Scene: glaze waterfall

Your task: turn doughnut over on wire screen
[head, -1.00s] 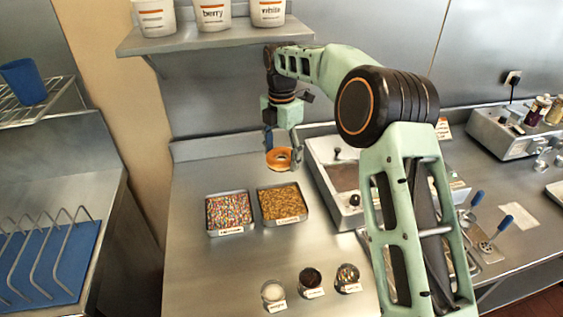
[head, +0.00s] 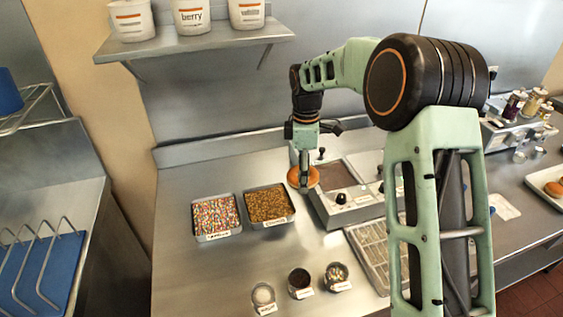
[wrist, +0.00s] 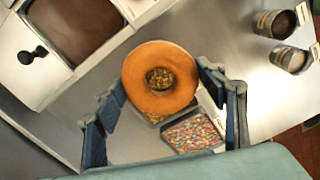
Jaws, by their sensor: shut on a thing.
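The golden-brown ring doughnut (head: 313,178) is in my gripper (head: 303,177), held in the air left of the glaze unit. In the wrist view the doughnut (wrist: 137,85) shows its ring face and open hole, with the blue-padded fingers of my gripper (wrist: 157,90) on either side of it. A silver grid-like rack (head: 369,250), probably the wire screen, lies right of centre on the counter. My arm hides its right part. It holds no doughnut in the part I can see.
A tray of coloured sprinkles (head: 215,216) and a tray of brown topping (head: 268,204) sit left of the gripper. The glaze unit (head: 330,208) stands to its right. Several small cups (head: 300,282) stand at the front. Tubs line the shelf (head: 200,40) above.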

